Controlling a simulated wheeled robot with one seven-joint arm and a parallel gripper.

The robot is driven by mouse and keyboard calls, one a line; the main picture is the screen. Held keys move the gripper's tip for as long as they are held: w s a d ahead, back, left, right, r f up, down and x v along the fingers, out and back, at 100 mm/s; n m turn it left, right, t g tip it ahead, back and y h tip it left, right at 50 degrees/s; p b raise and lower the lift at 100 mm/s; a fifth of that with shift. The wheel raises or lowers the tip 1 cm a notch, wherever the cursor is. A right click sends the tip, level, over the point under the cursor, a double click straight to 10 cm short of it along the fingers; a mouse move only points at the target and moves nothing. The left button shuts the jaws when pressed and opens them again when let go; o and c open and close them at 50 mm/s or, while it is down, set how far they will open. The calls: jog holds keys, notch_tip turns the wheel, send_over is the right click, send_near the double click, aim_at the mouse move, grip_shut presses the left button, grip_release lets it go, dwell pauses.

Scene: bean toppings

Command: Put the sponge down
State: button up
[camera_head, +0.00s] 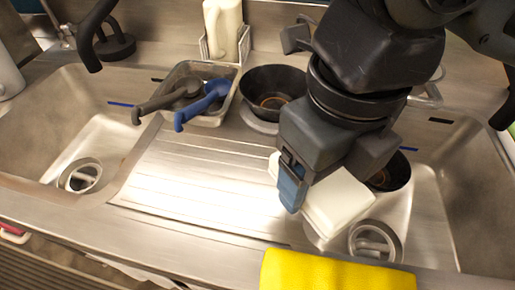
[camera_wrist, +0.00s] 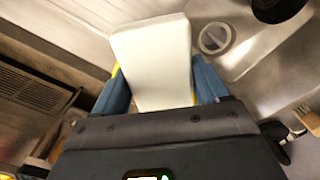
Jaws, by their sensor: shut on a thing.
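The sponge (camera_head: 340,204) is a pale, whitish block. My gripper (camera_head: 297,182) is shut on it, above the right part of the steel drainboard near the right basin. In the wrist view the sponge (camera_wrist: 153,48) sits between the two blue fingers and sticks out beyond their tips. Only one blue finger shows in the head view; the other is hidden. I cannot tell how high the sponge is above the steel. Some yellow shows beside the fingers in the wrist view.
The ribbed drainboard (camera_head: 200,190) is clear to the left. A metal tray (camera_head: 219,117) holds black- and blue-handled utensils. A black bowl (camera_head: 272,82) stands behind. A yellow cloth (camera_head: 335,272) hangs at the front edge. Basins with drains (camera_head: 82,176) (camera_head: 374,242) lie on both sides.

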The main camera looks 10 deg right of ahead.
send_over(252, 203)
notch_tip(252, 203, down, 5)
jog(key=shift+r, duration=0.1)
jog(key=shift+f, duration=2)
jog(key=shift+f, duration=0.2)
jog(key=o, duration=1.1)
jog(key=shift+r, duration=0.15)
notch_tip(252, 203, up, 12)
jog(key=p, duration=0.1)
